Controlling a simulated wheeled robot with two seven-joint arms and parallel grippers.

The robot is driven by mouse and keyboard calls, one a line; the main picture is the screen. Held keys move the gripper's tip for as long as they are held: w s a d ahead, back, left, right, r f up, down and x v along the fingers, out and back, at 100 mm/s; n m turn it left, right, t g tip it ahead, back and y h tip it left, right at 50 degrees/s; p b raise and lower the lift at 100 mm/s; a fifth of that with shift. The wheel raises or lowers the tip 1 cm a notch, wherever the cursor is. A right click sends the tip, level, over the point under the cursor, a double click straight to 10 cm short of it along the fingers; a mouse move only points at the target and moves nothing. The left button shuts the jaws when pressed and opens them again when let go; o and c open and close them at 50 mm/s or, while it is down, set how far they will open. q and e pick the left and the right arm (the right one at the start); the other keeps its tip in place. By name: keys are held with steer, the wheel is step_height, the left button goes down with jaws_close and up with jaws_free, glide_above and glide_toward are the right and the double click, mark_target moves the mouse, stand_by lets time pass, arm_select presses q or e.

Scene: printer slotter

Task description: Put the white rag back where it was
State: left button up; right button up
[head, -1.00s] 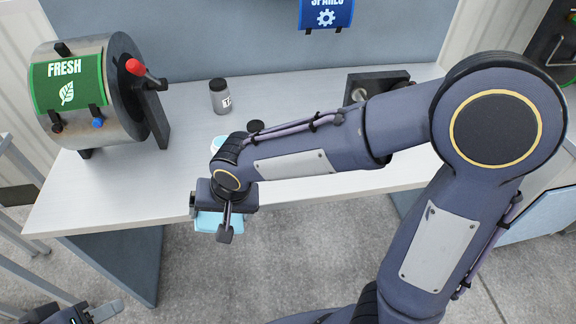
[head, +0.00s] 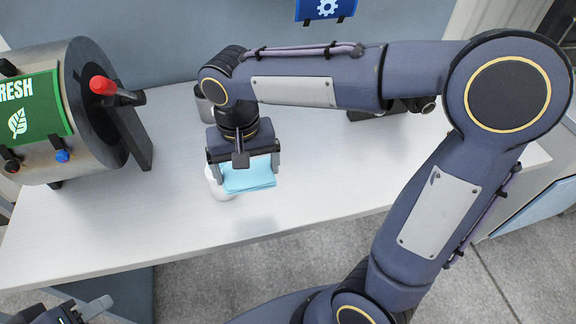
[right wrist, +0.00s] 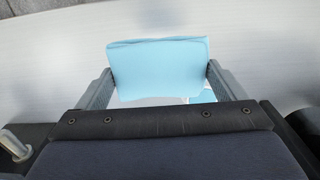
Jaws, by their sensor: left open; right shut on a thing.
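My right gripper (head: 248,168) is shut on a folded light-blue cloth (head: 250,178), held above the white worktop (head: 330,190). In the right wrist view the cloth (right wrist: 160,68) spans between the two fingers. A white rounded thing (head: 218,187) shows beside and behind the cloth in the head view; most of it is hidden, and I cannot tell whether it is the white rag. A small white and blue patch (right wrist: 203,97) shows below the cloth in the right wrist view. My left gripper (head: 88,308) is open, low at the bottom left, away from the table.
A metal drum with a green FRESH sign (head: 35,115) and red-knobbed handle stands at the left. A grey jar (head: 206,108) is partly hidden behind my right wrist. A dark device (head: 375,112) sits at the back right. The front right of the worktop is clear.

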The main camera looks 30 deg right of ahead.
steer(key=w+d+f+p, duration=0.15)
steer(key=d+f, duration=0.25)
steer(key=d, duration=0.4)
glide_above(295, 180)
steer(key=a, duration=0.1)
steer(key=f, duration=0.3)
steer(key=shift+s+a+f, duration=0.15)
steer(key=shift+a+f, duration=0.05)
steer(key=shift+f, duration=0.15)
steer(key=shift+d+f, duration=0.4)
steer(key=shift+f, duration=0.1)
steer(key=f, duration=0.3)
steer(key=shift+w+d+f, duration=0.25)
steer(key=shift+d+f, duration=0.05)
steer(key=shift+f, duration=0.1)
steer(key=o, duration=0.5)
steer(key=shift+o, duration=0.6)
